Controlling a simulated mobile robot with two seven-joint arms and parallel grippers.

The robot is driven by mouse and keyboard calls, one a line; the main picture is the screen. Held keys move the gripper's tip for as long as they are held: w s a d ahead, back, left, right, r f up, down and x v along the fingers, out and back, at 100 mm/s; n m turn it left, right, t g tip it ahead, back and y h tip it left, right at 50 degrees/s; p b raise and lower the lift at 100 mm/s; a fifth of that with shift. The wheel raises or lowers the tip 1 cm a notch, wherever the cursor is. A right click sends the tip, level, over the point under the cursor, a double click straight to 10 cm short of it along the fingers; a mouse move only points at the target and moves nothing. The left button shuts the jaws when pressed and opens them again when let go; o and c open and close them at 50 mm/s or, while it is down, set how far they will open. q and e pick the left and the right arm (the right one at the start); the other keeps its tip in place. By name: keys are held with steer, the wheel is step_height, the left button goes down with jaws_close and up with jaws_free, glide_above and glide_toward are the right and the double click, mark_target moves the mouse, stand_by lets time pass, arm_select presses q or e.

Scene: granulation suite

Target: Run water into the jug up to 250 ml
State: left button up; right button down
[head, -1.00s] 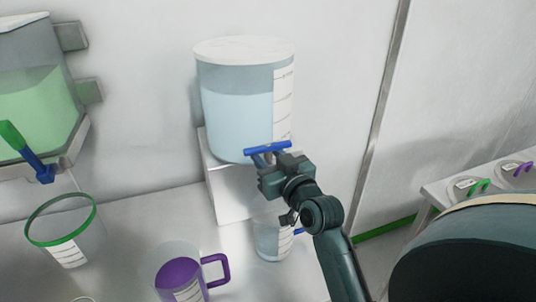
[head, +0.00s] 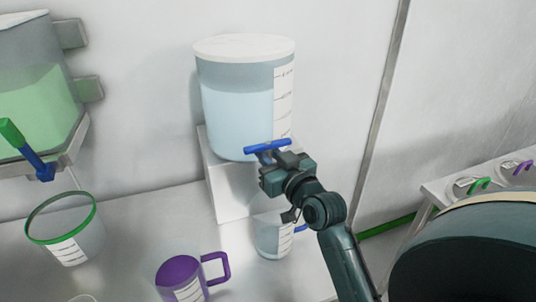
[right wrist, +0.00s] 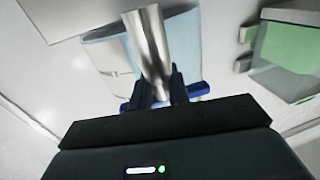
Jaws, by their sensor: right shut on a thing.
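A clear water tank (head: 238,110) with a white lid stands on a white stand against the wall, holding pale blue water. Its tap has a blue bar handle (head: 267,147), also in the right wrist view (right wrist: 197,90). My right gripper (head: 270,165) is shut on this handle; its fingers hide part of the tap. A metal cylindrical part (right wrist: 150,45) shows close to the fingers in the wrist view. A clear jug (head: 272,240) with a blue handle stands upright below the tap, partly behind my right arm. Its water level cannot be read. My left gripper is out of view.
A purple jug (head: 182,275) stands front left of the clear jug. A green-rimmed container (head: 65,230) stands at the left, below a green-liquid tank (head: 38,105) with a green and blue tap lever (head: 27,152). A side shelf (head: 440,190) is at the right.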

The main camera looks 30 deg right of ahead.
steer(key=shift+f+n+y+b, duration=0.1)
steer(key=shift+n+y+b, duration=0.55)
steer(key=shift+n+y, duration=0.7)
steer(key=n+y+b, duration=0.1)
steer(key=y+b, duration=0.2)
steer(key=shift+f+g, duration=0.1)
steer(key=shift+g, duration=0.2)
steer(key=shift+n+y+b, duration=0.35)
steer(key=shift+y+b, duration=0.15)
steer(key=shift+y, duration=0.05)
steer(key=shift+r, duration=0.25)
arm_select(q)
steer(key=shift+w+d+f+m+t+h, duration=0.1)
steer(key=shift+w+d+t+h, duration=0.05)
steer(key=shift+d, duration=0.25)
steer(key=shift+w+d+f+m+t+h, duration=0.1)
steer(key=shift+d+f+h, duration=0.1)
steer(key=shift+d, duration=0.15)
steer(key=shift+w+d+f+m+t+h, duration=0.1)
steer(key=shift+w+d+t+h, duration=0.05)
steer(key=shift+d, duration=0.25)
arm_select(e)
steer(key=c, duration=1.4)
jaws_free()
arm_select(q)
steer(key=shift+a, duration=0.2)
